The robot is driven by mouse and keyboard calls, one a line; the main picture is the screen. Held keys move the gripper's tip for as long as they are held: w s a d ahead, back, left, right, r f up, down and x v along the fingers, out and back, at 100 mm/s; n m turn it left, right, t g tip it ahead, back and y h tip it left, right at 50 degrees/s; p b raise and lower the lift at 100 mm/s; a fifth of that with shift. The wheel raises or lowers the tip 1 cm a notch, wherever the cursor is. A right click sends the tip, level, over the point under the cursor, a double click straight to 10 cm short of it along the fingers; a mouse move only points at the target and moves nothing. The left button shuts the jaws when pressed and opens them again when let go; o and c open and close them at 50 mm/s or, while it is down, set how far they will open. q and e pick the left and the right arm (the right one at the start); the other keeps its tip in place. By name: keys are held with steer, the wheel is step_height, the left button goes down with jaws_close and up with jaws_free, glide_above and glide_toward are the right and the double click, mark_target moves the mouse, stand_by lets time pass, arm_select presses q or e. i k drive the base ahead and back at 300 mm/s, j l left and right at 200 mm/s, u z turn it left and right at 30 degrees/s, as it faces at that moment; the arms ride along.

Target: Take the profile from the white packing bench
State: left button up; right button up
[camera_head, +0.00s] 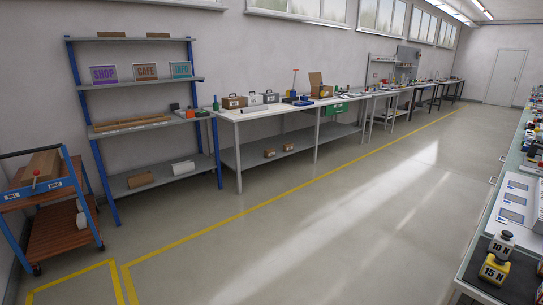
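The white packing bench (262,113) stands along the back wall, right of a blue-posted shelf. Toolboxes, an open cardboard box (319,86), a green crate (335,108) and small dark items are on or at it. They are too small to tell a profile among them. Neither of my grippers is in view.
The blue-posted shelf (137,83) holds SHOP, CAFE and INFO signs and long brown pieces (131,124). A wooden cart (62,238) stands at the left. The floor (310,220) between is clear.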

mark_target(265, 107)
steer(key=i, duration=1.8)
steer(key=i+l+u, duration=0.1)
steer(key=i, duration=1.7)
steer(key=i+l+u, duration=0.1)
steer(key=i, duration=0.3)
steer(key=i+l+u, duration=0.1)
steer(key=i, duration=0.25)
steer(key=i+l+u, duration=0.1)
steer(key=i, duration=0.3)
